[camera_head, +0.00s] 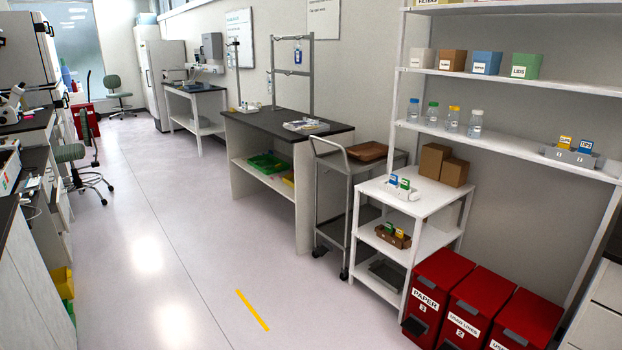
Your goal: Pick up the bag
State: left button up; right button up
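A small clear item with blue on it, which looks like a bag (298,54), hangs from the metal frame (311,75) above the dark-topped bench (262,121). A similar small item (230,58) hangs on a farther stand at the back; it is too small to tell if it is a bag. A pale, flat tray or pack (306,125) lies on the bench's near right part; its contents are unclear. Neither of my grippers shows in the head view.
A grey cart (335,185) and a white shelf table (440,198) with boxes stand right of the bench. Red bins (440,285) sit at the lower right. Counters and stools (78,155) line the left. The pale floor aisle (150,230) is clear, with a yellow strip (252,310).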

aim_at(305, 122)
jog(key=i, duration=2.95)
jog(key=i+u, duration=0.15)
jog(key=i, duration=0.55)
jog(key=i+l+u, duration=0.15)
jog(key=i, duration=0.6)
jog(key=i+j, duration=0.1)
jog(key=j, duration=0.4)
jog(key=i+j+z, duration=0.15)
jog(key=j, duration=0.3)
jog(key=i+j, duration=0.1)
jog(key=j, duration=0.4)
jog(key=i+j+z, duration=0.15)
jog(key=j, duration=0.3)
jog(key=k, duration=0.05)
